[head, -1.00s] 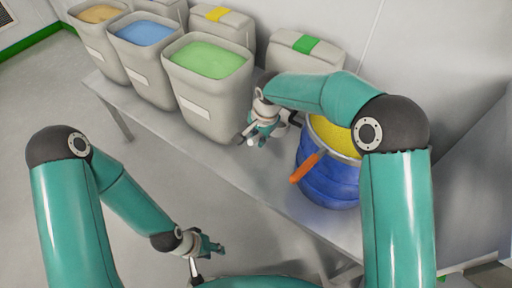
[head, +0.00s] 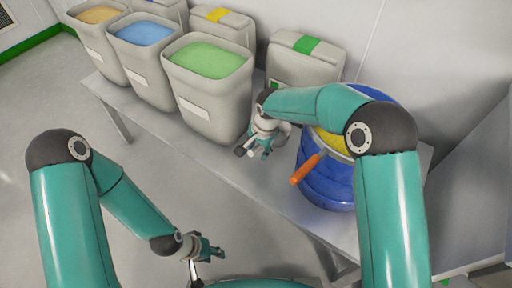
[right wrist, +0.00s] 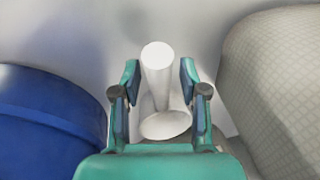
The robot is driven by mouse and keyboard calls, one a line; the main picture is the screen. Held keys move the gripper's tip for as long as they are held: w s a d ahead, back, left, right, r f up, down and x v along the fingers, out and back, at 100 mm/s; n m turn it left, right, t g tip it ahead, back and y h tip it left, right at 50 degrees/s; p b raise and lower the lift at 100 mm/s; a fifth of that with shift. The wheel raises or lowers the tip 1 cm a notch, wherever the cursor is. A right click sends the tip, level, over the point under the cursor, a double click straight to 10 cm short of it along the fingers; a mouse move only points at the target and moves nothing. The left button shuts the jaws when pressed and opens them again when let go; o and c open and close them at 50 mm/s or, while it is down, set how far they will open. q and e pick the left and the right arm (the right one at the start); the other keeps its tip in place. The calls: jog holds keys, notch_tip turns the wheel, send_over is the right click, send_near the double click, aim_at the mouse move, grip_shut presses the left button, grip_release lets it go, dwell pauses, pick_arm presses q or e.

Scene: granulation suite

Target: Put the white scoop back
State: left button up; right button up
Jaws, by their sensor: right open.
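The white scoop (right wrist: 157,75) shows in the right wrist view, its handle pointing toward the camera and its round end (right wrist: 166,124) lower down. My right gripper (right wrist: 160,82) is open, with one finger on each side of the scoop and gaps between. In the head view my right gripper (head: 254,152) is low over the table, between the green-powder bin and the blue drum; the scoop is mostly hidden there. My left gripper (head: 212,252) hangs at the bottom of the head view, away from the table; its fingers are too small to judge.
A blue drum (head: 327,188) of yellow powder with an orange-handled tool (head: 306,168) stands to the right. Bins of green (head: 208,100), blue (head: 146,70) and orange powder (head: 100,50) line the table (head: 185,150). A green-topped container (head: 300,62) stands behind.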

jog(key=shift+r, duration=0.1)
notch_tip(320, 180, up, 12)
jog(key=s+d+p, duration=0.1)
jog(key=p, duration=0.1)
jog(key=shift+s+d+p, duration=0.2)
jog(key=shift+s+p, duration=0.1)
jog(key=shift+s, duration=0.1)
jog(key=shift+f, duration=0.2)
